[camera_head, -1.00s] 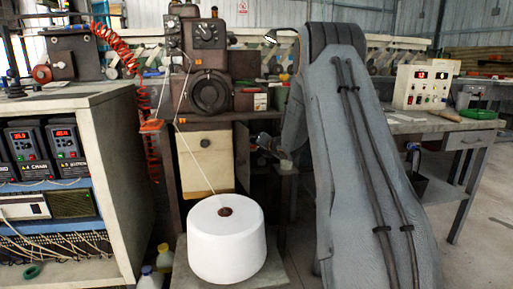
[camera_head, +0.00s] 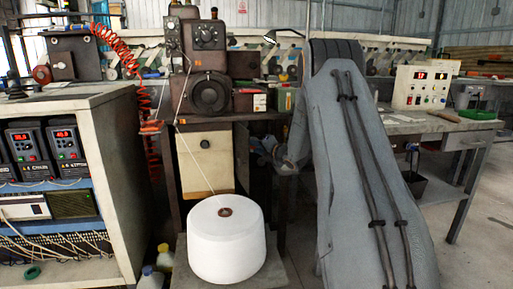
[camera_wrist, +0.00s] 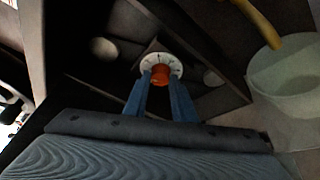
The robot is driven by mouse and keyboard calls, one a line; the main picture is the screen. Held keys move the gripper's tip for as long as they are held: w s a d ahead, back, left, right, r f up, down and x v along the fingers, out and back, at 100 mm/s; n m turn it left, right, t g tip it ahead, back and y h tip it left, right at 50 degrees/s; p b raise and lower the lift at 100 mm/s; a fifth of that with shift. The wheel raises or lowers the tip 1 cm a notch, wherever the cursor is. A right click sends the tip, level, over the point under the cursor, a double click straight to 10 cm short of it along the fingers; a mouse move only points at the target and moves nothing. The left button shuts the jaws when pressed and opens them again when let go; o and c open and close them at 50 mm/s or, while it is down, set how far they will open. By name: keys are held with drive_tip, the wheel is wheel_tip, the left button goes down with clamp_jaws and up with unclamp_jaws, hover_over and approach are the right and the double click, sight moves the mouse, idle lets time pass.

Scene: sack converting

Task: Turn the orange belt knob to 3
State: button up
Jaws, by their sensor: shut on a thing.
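The orange belt knob (camera_wrist: 160,71) shows in the wrist view at the centre of a round white dial (camera_wrist: 149,60) with dark marks. The marks are too small to read, so I cannot tell which number the knob points at. My gripper (camera_wrist: 160,79) has its two blue fingers on either side of the knob, shut on it. In the head view the knob does not show; my gripper (camera_head: 264,146) is low beside the brown machine, partly hidden by my arm.
A white yarn cone (camera_head: 227,240) stands on a low stand in front of the brown machine (camera_head: 209,60). A cabinet with drives (camera_head: 67,141) is at left, a bench with a control box (camera_head: 422,88) at right. A pale bucket (camera_wrist: 283,80) shows in the wrist view.

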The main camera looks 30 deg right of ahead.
drive_tip(key=shift+f+m+t+y+b, duration=0.2)
drive_tip(key=shift+m+t, duration=0.6)
drive_tip(key=shift+m, duration=0.9)
drive_tip(key=shift+f+m+t+y+b, duration=0.15)
drive_tip(key=shift+m+t, duration=0.65)
drive_tip(key=shift+m, duration=1.2)
drive_tip(key=o, duration=1.1)
drive_tip(key=shift+d, duration=0.1)
drive_tip(key=shift+c, duration=0.2)
drive_tip(key=s+d+f+p, duration=0.1)
drive_tip(key=s, duration=0.6)
drive_tip(key=shift+s+p, duration=0.3)
drive_tip(key=shift+s, duration=0.05)
